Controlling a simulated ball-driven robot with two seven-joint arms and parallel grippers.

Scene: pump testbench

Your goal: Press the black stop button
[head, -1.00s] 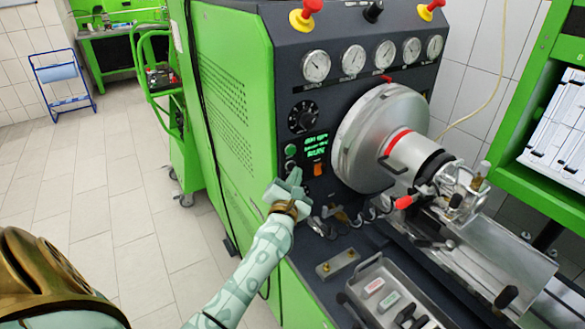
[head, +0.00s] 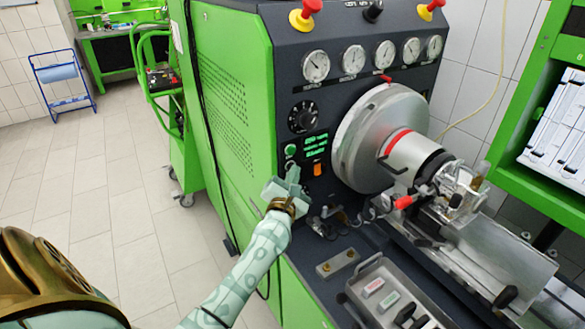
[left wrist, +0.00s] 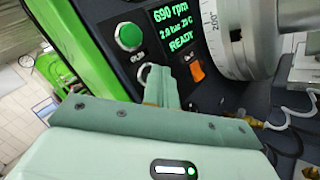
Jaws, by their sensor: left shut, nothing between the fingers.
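The control panel (head: 312,165) on the green testbench carries a green round button (head: 291,150), a lit display and an orange switch (head: 317,170). In the left wrist view the green button (left wrist: 130,37) sits above a pale ring (left wrist: 143,72), mostly hidden behind my fingertips. I cannot make out the black stop button itself; it may be behind the fingers. My left gripper (head: 292,173) is shut and empty, with its tips just below the green button. The left wrist view shows these tips (left wrist: 160,74) at the ring; contact cannot be told. My right gripper is not in view.
The display (left wrist: 170,28) reads 690 rpm and READY. The round silver drum (head: 365,140) juts out right of the panel. Red emergency knobs (head: 308,12) stand on top. A grey tray (head: 385,295) lies on the bench below.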

